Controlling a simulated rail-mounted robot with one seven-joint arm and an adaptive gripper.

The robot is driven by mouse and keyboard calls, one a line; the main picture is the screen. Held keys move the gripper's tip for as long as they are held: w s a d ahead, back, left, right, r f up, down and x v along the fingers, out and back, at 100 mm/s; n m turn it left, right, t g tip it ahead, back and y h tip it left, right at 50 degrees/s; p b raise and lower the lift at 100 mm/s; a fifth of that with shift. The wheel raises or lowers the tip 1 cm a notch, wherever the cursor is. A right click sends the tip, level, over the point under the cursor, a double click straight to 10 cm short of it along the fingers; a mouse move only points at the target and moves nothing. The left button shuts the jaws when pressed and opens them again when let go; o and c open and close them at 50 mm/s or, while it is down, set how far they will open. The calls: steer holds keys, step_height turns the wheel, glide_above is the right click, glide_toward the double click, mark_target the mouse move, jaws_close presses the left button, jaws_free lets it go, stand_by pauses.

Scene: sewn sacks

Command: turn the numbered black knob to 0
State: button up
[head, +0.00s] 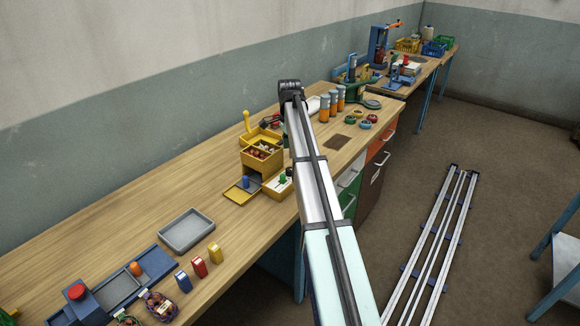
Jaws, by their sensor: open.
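I cannot make out a numbered black knob for certain. A small dark part (289,172) shows at the edge of my arm, beside a yellow box with a white top (276,187) that carries a green knob (282,178). My arm covers what lies just to its right, and no numbers are readable. My arm reaches from the bottom of the head view up over the bench to a dark joint. My gripper does not show; it is hidden behind or beyond the arm.
Yellow drawers (262,153) stand left of the arm on the wooden bench (130,197). A grey tray (187,232), small coloured blocks and a blue fixture lie at front left. Orange-banded cylinders (324,108) stand beyond the arm. The bench between tray and wall is clear.

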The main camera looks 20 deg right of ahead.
mark_target(290, 169)
step_height(290, 169, down, 9)
steer(key=shift+f+p, duration=0.2)
steer(key=shift+p, duration=0.9)
jaws_close()
